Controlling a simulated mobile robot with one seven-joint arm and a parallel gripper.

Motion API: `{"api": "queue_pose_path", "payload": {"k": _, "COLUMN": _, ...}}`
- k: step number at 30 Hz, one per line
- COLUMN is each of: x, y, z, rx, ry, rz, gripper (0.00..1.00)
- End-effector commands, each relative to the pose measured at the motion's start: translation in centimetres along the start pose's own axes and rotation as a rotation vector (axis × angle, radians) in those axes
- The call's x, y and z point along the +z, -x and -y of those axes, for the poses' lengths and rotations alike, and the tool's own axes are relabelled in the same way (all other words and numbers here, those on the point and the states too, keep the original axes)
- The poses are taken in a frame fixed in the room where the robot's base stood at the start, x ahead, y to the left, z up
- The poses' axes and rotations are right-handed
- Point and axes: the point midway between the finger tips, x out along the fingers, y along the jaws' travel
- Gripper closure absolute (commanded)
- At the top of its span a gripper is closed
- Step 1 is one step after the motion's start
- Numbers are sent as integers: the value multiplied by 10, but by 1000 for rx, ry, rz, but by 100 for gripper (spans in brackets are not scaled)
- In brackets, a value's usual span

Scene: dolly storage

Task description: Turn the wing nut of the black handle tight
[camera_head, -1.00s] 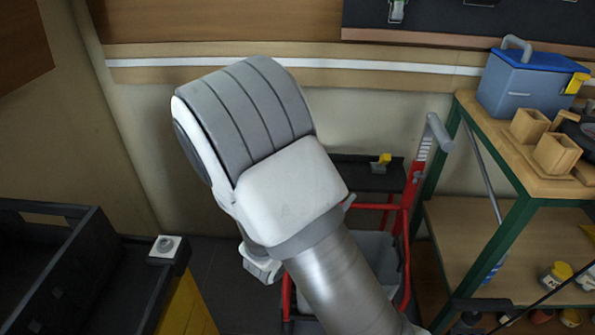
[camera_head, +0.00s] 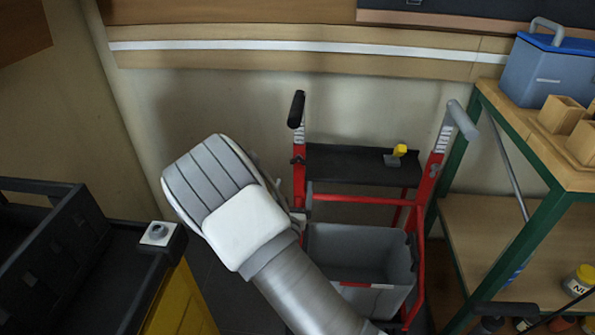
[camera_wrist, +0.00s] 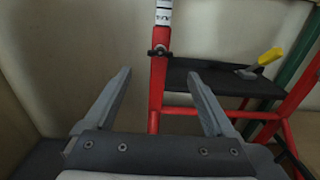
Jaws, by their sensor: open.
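The black handle (camera_head: 296,108) tops the left red post of a red cart (camera_head: 360,200) in the head view. In the wrist view only the lower part of that post (camera_wrist: 158,85) shows, with a white scale above and the handle out of frame. A small black wing nut (camera_wrist: 158,52) sits on the post just below the scale. My gripper (camera_wrist: 160,75) is open and empty, its two grey fingers apart in the picture on either side of the post, tips below the wing nut. I cannot tell how far it is from the post. In the head view my arm hides the gripper.
A grey handle (camera_head: 461,119) tops the cart's right post. A black shelf (camera_head: 345,165) with a yellow-handled tool (camera_head: 399,151) and a grey bin (camera_head: 350,255) are between the posts. A green-framed workbench (camera_head: 520,140) stands close right; a black crate (camera_head: 50,250) is at left.

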Motion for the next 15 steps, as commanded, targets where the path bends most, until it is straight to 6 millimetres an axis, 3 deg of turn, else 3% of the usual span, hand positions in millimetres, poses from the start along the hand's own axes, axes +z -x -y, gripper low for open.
{"api": "queue_pose_path", "payload": {"k": 6, "x": -2, "y": -48, "z": 1, "rx": -2, "ry": -2, "rz": 4, "gripper": 10}}
{"api": "queue_pose_path", "payload": {"k": 15, "x": 0, "y": -86, "z": 1, "rx": -2, "ry": 0, "rz": 1, "gripper": 10}}
